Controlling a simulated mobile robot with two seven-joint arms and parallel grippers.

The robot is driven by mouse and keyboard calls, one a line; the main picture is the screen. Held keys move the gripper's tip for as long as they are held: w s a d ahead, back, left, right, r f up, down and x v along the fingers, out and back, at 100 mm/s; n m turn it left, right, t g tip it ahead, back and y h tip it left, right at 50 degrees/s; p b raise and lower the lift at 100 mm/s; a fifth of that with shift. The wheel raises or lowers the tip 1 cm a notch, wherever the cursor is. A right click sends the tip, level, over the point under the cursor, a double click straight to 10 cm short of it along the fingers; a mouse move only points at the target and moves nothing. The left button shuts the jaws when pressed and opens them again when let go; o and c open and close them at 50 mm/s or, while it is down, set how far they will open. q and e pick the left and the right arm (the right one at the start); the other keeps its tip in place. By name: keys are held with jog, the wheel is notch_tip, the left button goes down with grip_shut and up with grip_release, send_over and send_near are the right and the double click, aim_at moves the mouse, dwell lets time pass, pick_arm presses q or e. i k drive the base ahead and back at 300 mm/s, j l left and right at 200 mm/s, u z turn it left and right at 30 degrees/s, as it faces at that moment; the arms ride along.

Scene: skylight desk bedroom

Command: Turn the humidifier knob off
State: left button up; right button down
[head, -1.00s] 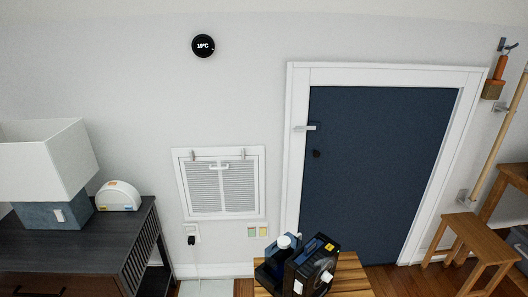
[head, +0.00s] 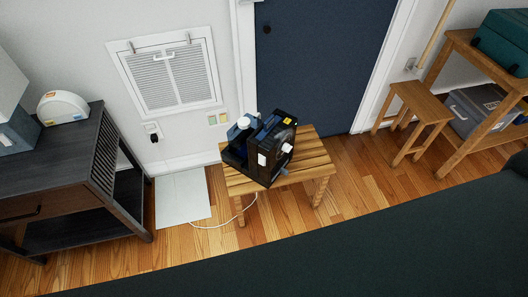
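The humidifier (head: 266,150) is a dark blue and black unit with a white cap on top. It stands on a small slatted wooden table (head: 306,167) in front of the wall. A pale round knob (head: 287,149) shows on its right-hand face, with a yellow label above it. I cannot tell the knob's setting at this size. Neither of my grippers is in the head view.
A dark cabinet (head: 60,175) stands at the left, with a white panel (head: 183,198) on the floor beside it. A wooden stool (head: 414,115) and a shelf (head: 478,62) stand at the right. A large dark surface (head: 350,245) fills the lower right foreground. A white cord lies on the floor.

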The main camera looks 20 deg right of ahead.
aim_at(286, 147)
jog(key=l+u, duration=0.15)
jog(key=l, duration=3.55)
